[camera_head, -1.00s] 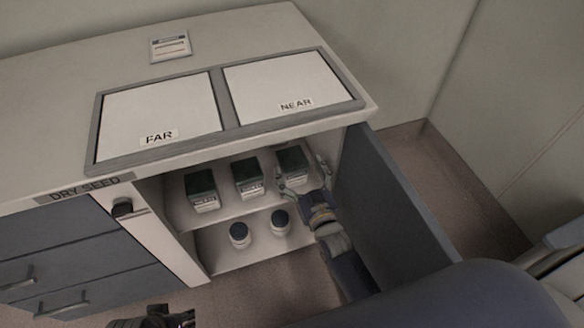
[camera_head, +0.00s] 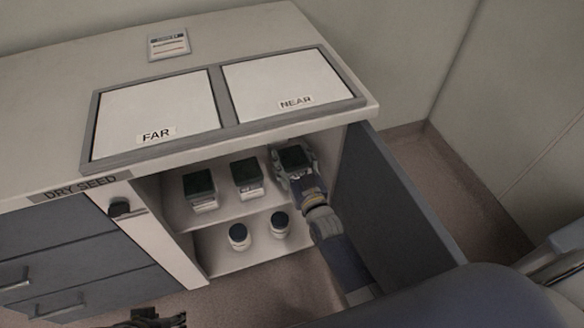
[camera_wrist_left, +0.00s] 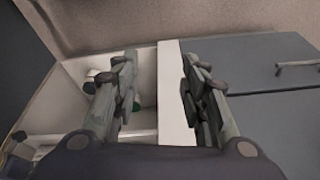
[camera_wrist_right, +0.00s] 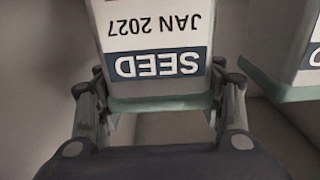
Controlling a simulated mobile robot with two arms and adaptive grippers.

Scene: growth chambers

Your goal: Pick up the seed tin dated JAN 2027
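The seed tin (camera_wrist_right: 155,30), white with a dark "SEED" band and "JAN 2027", shows upside down in the right wrist view. In the head view, its dark green top (camera_head: 294,157) is at the right end of the upper shelf. My right gripper (camera_wrist_right: 160,92) has a finger against each side of this tin and looks shut on it, near the lid end. In the head view, the gripper (camera_head: 295,165) hides most of the tin's front; contact with the shelf is hidden. My left gripper (camera_wrist_left: 157,75) is open and empty, away from the tins.
Two similar green-topped tins, left (camera_head: 199,190) and middle (camera_head: 247,178), stand on the upper shelf. Two dark-capped white containers (camera_head: 239,236) (camera_head: 280,224) are on the lower shelf. The open cabinet door (camera_head: 390,205) is close right of my right arm. The counter (camera_head: 60,110) overhangs the shelves.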

